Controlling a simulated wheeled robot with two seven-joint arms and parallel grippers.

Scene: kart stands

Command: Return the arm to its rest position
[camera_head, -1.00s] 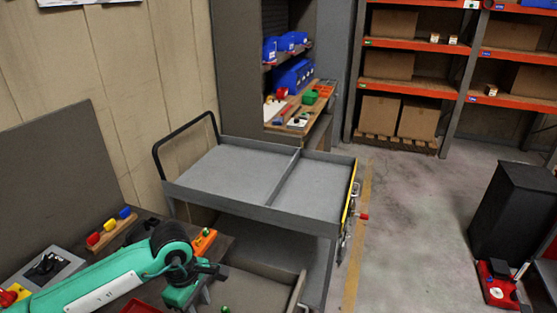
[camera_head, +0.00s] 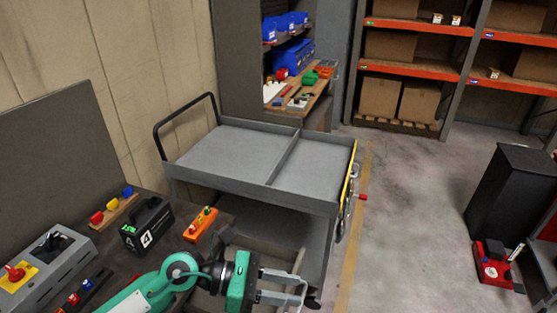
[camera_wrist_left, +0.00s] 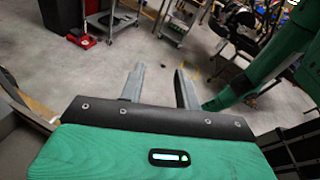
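My left arm (camera_head: 150,295) is green and comes in from the bottom left of the head view. My left gripper (camera_head: 300,287) points right, over the lower part of the grey cart and in front of it. Its two grey fingers stand apart with nothing between them. The left wrist view also shows the gripper (camera_wrist_left: 159,82) open and empty, with grey floor beyond the fingers. My right gripper is not in view in the head camera.
A grey two-level cart (camera_head: 235,155) with an empty top tray stands in the middle. A workbench at left holds a black box marked 4 (camera_head: 147,225), an orange device (camera_head: 201,224) and a grey control box (camera_head: 45,265).

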